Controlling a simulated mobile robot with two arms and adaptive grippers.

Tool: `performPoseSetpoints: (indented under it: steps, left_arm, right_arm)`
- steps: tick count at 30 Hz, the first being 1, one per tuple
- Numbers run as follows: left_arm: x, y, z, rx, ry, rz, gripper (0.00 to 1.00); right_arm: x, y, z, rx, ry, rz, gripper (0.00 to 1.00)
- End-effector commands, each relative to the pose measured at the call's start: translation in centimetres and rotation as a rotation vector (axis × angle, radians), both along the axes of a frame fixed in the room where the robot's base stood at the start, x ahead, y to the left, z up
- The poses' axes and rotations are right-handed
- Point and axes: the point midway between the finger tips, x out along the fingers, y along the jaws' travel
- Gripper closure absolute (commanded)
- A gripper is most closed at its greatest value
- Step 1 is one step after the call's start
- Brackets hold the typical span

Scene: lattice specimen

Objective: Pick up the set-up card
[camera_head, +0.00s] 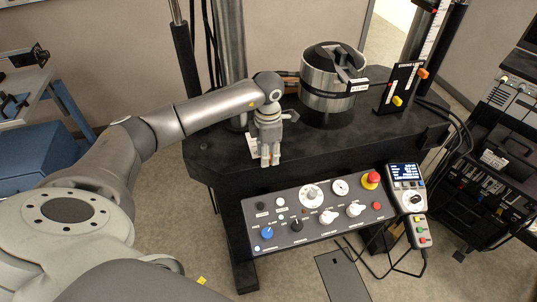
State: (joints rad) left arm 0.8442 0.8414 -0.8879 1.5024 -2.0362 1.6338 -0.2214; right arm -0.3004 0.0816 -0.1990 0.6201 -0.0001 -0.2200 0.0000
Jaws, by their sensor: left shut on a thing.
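My left gripper (269,158) points down over the front left part of the black machine table. It is shut on the set-up card (253,147), a small white piece that shows at the left side of the fingers. Most of the card is hidden behind the gripper, and I cannot tell whether it still touches the table. My right gripper is not in view.
A metal cylinder (322,97) with a clamp stands on the black table (215,158), right of my gripper. A control panel (312,221) with knobs and a red button slopes below. A handheld controller (405,176) is at its right. A black stand with coloured levers (400,88) rises at the back right.

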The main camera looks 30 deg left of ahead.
Motion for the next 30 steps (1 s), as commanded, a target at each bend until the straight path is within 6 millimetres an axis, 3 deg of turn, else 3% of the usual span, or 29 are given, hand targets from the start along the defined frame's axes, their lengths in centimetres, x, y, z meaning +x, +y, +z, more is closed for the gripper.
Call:
performPoseSetpoints:
  steps: [5,12,21,30]
  left_arm:
    - [0.1,-0.4,2.4,-0.003,-0.008,-0.004,0.95]
    - [-2.1,-4.9,8.3,-0.003,-0.012,-0.008,0.95]
    - [-5.1,-10.9,11.3,-0.003,-0.009,-0.005,0.95]
    - [-6.1,-12.7,12.4,-0.002,-0.006,-0.001,0.95]
  right_arm:
    - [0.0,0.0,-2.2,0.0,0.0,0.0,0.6]
    - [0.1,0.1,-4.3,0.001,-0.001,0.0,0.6]
    - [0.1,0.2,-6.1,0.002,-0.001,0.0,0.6]
    - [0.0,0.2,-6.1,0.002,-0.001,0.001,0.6]
